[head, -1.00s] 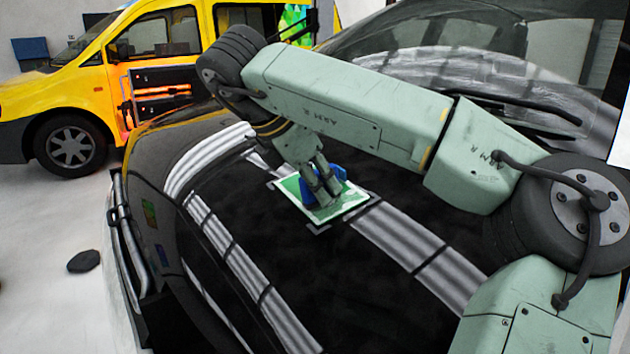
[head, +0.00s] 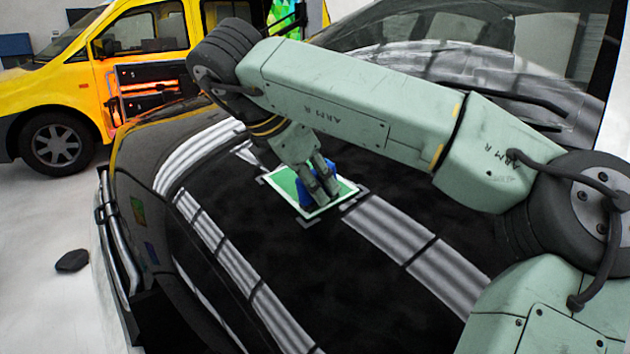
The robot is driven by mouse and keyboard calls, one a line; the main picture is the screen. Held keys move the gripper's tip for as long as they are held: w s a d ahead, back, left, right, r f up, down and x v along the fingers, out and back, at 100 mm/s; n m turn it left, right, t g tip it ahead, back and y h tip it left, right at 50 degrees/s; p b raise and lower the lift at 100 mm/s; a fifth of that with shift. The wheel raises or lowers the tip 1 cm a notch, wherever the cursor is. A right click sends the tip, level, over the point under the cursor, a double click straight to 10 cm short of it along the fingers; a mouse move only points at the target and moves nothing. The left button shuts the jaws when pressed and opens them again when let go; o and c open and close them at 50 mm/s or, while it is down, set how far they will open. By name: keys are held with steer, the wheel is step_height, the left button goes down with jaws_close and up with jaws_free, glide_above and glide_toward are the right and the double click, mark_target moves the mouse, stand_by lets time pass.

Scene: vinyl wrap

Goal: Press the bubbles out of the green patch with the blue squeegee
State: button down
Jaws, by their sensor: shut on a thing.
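The green patch (head: 287,183) with a white border lies on the black car hood (head: 330,275), with dark corner marks around it. The blue squeegee (head: 305,196) is in my gripper (head: 320,194), over the middle to right part of the patch. My gripper is shut on it and points down. The fingers and squeegee hide part of the patch. Whether the squeegee's edge touches the patch cannot be told, and no bubbles can be made out at this size.
The car's windshield (head: 440,70) and wipers rise behind the hood, close under my arm. A yellow van (head: 110,75) stands at the back left. A dark flat object (head: 72,261) lies on the pale floor at left. The hood in front of the patch is clear.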

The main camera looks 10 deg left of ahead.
steer(key=shift+s+d+f, duration=0.1)
steer(key=shift+s+d, duration=0.55)
steer(key=shift+s, duration=0.05)
step_height(320, 180, up, 7)
steer(key=s+p, duration=0.1)
steer(key=p, duration=0.6)
steer(key=shift+s+a+p, duration=0.2)
steer(key=shift+a+p, duration=0.1)
steer(key=shift+a, duration=0.05)
steer(key=shift+f, duration=0.15)
steer(key=f+b, duration=0.2)
steer(key=w+f+b, duration=0.1)
steer(key=f+b, duration=0.1)
steer(key=b, duration=0.1)
steer(key=f+b, duration=0.3)
steer(key=shift+w+d, duration=0.2)
steer(key=shift+d, duration=0.15)
steer(key=shift+w+a+r, duration=0.1)
steer(key=shift+r, duration=0.05)
